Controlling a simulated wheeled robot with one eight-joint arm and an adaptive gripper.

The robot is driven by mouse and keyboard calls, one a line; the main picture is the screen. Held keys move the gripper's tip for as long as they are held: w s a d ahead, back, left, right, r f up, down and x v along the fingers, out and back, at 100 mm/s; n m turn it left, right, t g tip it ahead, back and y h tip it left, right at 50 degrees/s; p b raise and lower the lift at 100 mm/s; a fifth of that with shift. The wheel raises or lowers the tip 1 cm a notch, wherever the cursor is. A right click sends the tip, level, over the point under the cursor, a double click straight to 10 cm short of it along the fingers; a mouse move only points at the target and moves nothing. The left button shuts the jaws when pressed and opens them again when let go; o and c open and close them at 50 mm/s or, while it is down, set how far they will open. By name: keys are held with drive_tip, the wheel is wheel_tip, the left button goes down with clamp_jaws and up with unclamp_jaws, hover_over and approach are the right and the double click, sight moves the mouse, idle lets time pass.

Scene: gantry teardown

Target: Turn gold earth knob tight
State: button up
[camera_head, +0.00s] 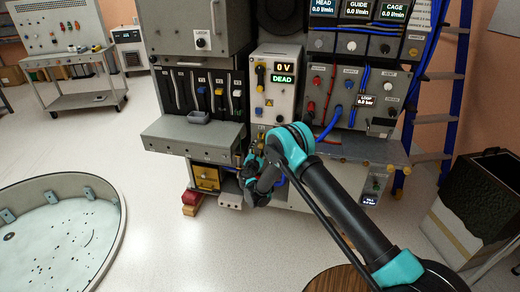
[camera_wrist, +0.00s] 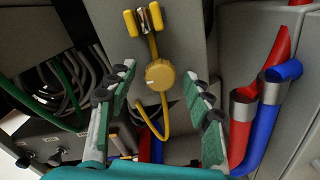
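The gold earth knob (camera_wrist: 160,75) shows in the wrist view as a round, ridged knob with a pale pointer mark, on a grey panel face. My gripper (camera_wrist: 158,78) is open, with one grey-green finger on each side of the knob in the picture. I see no finger touching the knob, and the depth left between them is hard to tell. In the head view my gripper (camera_head: 254,152) is low in front of the cabinet, under the panel reading 0 V and DEAD (camera_head: 283,78). The knob cannot be made out there.
In the wrist view a yellow cable (camera_wrist: 148,122) loops below the knob, and a yellow-and-silver clamp (camera_wrist: 144,20) sits above it. Red (camera_wrist: 240,145) and blue (camera_wrist: 262,130) hoses are close on the right. Grey cables (camera_wrist: 62,88) hang on the left. A grey ledge (camera_head: 190,137) juts out left of my gripper.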

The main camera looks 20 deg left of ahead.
drive_tip(key=s+d, duration=0.1)
drive_tip(key=s, duration=1.1)
drive_tip(key=shift+d, duration=0.35)
